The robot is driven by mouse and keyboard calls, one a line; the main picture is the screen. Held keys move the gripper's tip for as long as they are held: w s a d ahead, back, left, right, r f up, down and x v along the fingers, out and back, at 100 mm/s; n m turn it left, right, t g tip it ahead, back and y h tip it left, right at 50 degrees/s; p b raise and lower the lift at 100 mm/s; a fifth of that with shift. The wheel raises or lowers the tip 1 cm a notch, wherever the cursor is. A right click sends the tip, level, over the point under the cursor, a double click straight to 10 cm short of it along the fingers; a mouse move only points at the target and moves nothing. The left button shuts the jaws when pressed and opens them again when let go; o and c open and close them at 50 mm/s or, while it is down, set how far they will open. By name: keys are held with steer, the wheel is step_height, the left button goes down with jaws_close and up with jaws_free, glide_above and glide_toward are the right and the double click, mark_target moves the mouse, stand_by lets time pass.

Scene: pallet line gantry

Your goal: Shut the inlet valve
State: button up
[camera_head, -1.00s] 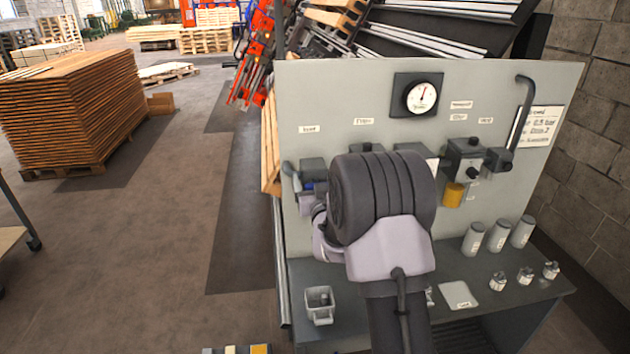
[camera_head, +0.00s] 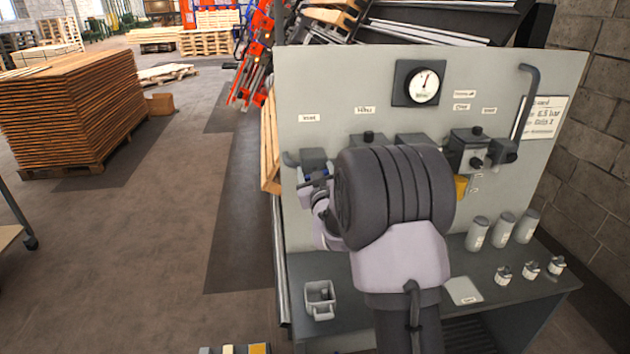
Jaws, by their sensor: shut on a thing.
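The inlet valve (camera_head: 313,158) is a dark grey block under a label at the left of the pale upright panel (camera_head: 330,90). A short grey pipe elbow joins it on the left. My gripper (camera_head: 318,181) is just below and in front of the block, small and partly hidden by my own wrist. It is shut on what appears to be the valve's handle. A bit of blue shows at the jaws; I cannot tell whether it belongs to the handle or the gripper. The handle's angle is not clear. My dark, ribbed arm covers the panel's lower middle.
A pressure gauge (camera_head: 424,85) is at the panel's top. A regulator (camera_head: 468,148) and yellow-bottomed cup (camera_head: 461,187) are right of my arm. Grey canisters (camera_head: 502,230) and small fittings (camera_head: 530,268) stand on the bench, with a grey bin (camera_head: 320,299) at front left. Open floor lies left.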

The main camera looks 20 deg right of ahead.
steer(key=n+b, duration=0.1)
steer(key=b, duration=0.1)
steer(key=n+b, duration=0.2)
steer(key=shift+f+n+b, duration=0.3)
steer(key=n+b, duration=0.3)
steer(key=shift+n+b, duration=0.3)
steer(key=shift+r+n+b, duration=0.15)
steer(key=shift+n+b, duration=1.05)
steer(key=shift+n, duration=0.75)
steer(key=shift+r+n+b, duration=0.15)
steer(key=shift+n+b, duration=1)
steer(key=shift+n, duration=0.8)
steer(key=o, duration=1.4)
